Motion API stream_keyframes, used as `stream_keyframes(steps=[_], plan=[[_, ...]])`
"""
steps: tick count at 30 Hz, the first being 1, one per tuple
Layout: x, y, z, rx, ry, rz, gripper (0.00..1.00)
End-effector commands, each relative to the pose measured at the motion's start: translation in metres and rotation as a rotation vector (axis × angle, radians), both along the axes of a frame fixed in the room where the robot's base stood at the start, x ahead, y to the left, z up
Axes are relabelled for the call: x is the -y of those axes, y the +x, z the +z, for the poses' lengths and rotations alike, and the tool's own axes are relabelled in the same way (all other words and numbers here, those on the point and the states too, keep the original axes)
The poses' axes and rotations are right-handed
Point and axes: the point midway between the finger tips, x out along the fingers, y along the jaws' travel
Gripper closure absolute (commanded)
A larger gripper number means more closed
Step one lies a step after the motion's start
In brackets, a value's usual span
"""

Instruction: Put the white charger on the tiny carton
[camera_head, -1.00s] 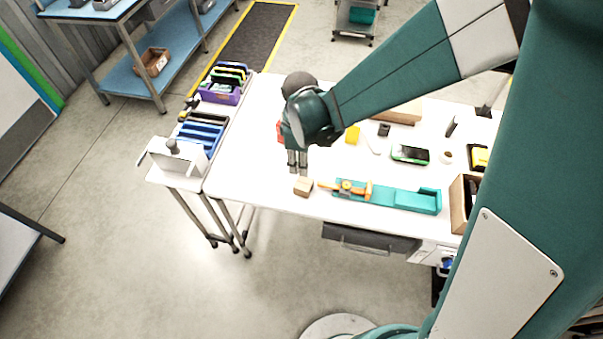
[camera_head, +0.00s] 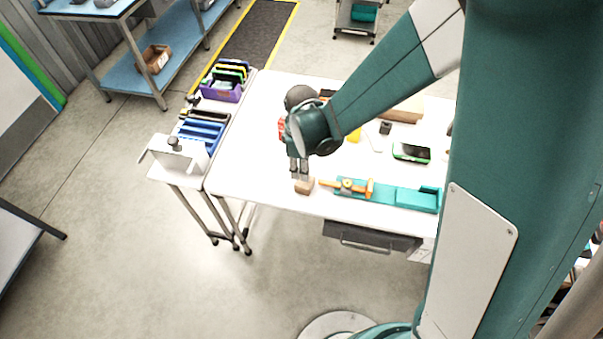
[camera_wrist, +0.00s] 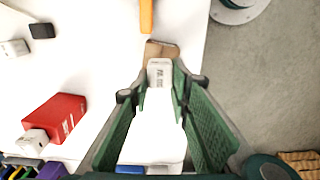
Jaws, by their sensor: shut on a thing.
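My gripper (camera_head: 299,174) points down just above the tiny carton (camera_head: 304,187), near the front edge of the white table. In the wrist view my gripper (camera_wrist: 158,92) is shut on the white charger (camera_wrist: 160,108), a white block with printed marks on its far end. The tiny carton (camera_wrist: 153,50), small and brown, shows right behind the charger's far end, partly hidden by it. I cannot tell whether charger and carton touch. The charger is hard to make out in the head view.
A teal holder (camera_head: 415,198) with an orange clamp (camera_head: 350,187) lies right of the carton. A red box (camera_wrist: 55,118) with a white piece beside it stands on the table. Blue folders (camera_head: 200,133) and a purple bin (camera_head: 224,90) line the left side. The table's front left is clear.

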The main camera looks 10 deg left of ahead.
Motion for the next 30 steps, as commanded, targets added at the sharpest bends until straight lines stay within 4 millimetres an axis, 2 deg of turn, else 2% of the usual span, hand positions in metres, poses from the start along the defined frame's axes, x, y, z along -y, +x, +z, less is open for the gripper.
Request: stream_keyframes(steps=[9, 26, 27, 30], plan=[[0.0, 0.0, -0.026, 0.0, 0.0, 0.0, 0.92], [0.0, 0.0, -0.032, 0.0, 0.0, 0.0, 0.92], [0.0, 0.0, -0.032, 0.0, 0.0, 0.0, 0.77], [0.0, 0.0, -0.031, 0.0, 0.0, 0.0, 0.65]])
